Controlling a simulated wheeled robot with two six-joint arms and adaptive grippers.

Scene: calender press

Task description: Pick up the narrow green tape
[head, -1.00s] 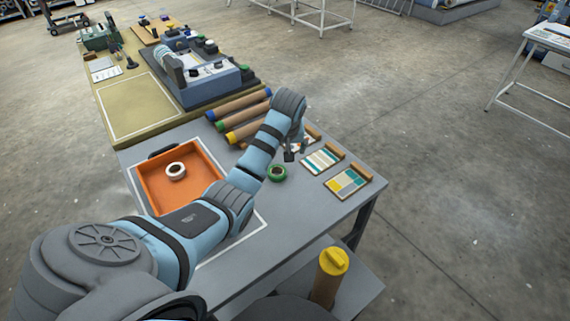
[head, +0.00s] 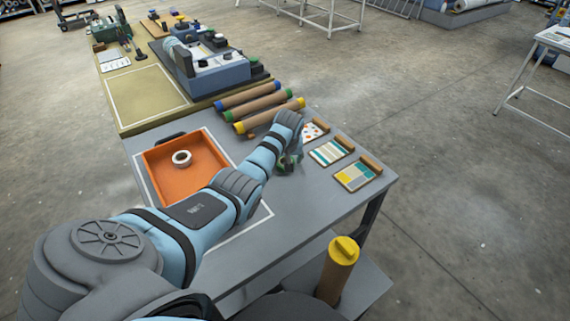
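The green tape (head: 283,161) is a small roll on the grey table, to the right of the orange tray; it is mostly hidden by my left gripper (head: 289,163). My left arm reaches in from the lower left, and its gripper points down at the tape. The fingers are small and dark here, so I cannot tell whether they are closed on the tape or only around or beside it. My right gripper is not in view.
An orange tray (head: 150,162) holds a white tape roll (head: 182,158). Several cardboard tubes with coloured ends (head: 262,103) lie behind the gripper. Pattern sample cards (head: 331,151) lie to its right, near the table edge. A yellow-capped tube (head: 338,272) stands in front.

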